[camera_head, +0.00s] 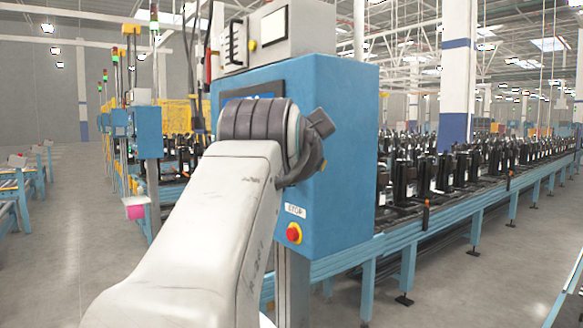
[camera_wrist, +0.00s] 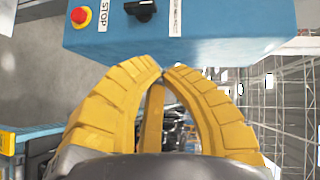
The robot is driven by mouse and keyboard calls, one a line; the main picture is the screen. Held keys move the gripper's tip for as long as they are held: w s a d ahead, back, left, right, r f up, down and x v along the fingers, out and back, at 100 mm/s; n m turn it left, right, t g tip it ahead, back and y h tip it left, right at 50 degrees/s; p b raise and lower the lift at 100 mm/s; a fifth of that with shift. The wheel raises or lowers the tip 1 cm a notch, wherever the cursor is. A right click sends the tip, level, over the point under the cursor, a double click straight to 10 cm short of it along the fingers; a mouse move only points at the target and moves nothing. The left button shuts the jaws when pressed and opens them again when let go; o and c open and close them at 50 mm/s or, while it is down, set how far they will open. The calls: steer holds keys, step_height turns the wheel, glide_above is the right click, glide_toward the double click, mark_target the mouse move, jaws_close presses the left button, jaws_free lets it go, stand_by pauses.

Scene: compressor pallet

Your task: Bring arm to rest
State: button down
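My arm (camera_head: 215,225), pale grey with a dark ringed joint (camera_head: 260,118), reaches up and forward in the head view, in front of a blue control cabinet (camera_head: 345,150). My gripper is hidden behind the arm there. In the wrist view my gripper (camera_wrist: 162,72) shows yellow ribbed fingers. Their tips come together, with nothing visible between them. The blue cabinet (camera_wrist: 220,25) lies just beyond the tips in that view, with a red stop button (camera_wrist: 81,16) and a black knob (camera_wrist: 141,9). I cannot tell whether the tips touch the cabinet.
The cabinet's red button (camera_head: 293,233) sits low on its front, right of my arm. A conveyor line (camera_head: 480,195) carrying several black compressors runs off to the right. A blue post box (camera_head: 149,131) stands at left. The floor (camera_head: 75,230) at left is clear.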

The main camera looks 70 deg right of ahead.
steer(key=shift+d+r+m+t+h, duration=0.15)
steer(key=shift+r+m+h, duration=0.15)
steer(key=shift+r, duration=0.65)
steer(key=shift+a+r+m+t+h, duration=0.15)
steer(key=shift+r+m+h, duration=0.15)
steer(key=shift+r, duration=0.6)
steer(key=shift+d, duration=0.1)
